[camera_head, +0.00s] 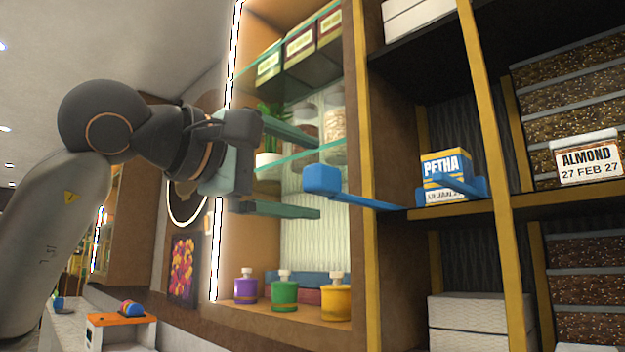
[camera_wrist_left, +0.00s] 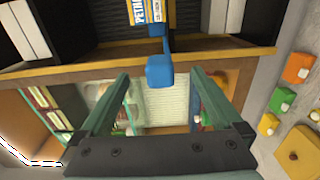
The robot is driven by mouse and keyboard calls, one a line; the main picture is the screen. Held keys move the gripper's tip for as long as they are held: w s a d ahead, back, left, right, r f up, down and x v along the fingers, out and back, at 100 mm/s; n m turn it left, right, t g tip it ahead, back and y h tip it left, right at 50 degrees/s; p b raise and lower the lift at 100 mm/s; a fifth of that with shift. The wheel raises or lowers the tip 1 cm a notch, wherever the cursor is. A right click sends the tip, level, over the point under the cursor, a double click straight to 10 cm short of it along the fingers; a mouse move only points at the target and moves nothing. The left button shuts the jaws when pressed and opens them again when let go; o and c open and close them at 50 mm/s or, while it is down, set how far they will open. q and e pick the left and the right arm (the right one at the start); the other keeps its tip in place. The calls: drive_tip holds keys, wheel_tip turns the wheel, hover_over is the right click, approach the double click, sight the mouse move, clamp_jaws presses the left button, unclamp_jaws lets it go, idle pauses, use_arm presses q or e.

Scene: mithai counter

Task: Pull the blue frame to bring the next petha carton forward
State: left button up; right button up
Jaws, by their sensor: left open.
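The blue frame (camera_head: 345,195) sticks out from the shelf, with a block-shaped handle at its near end and a part around the petha carton at its far end. The yellow, white and blue petha carton (camera_head: 445,178) stands on the middle shelf. My left gripper (camera_head: 305,172) is open and empty, its two green fingers pointing at the frame's handle from the left, apart from it. In the left wrist view the blue handle (camera_wrist_left: 159,71) lies ahead, between and beyond the fingertips (camera_wrist_left: 178,82). The carton (camera_wrist_left: 150,14) is at the top edge, partly cut off. My right gripper is not in view.
Wooden uprights (camera_head: 490,130) flank the carton's bay. Stacked sweet trays with an almond label (camera_head: 588,158) fill the right bay. Glass shelves (camera_head: 290,155) with jars and a plant stand behind my left gripper. Purple, green and yellow bottles (camera_head: 285,290) stand below.

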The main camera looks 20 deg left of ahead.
use_arm(q)
drive_tip(key=v, duration=0.5)
drive_tip(key=shift+s, duration=0.25)
drive_tip(key=shift+a, duration=0.1)
idle(0.4)
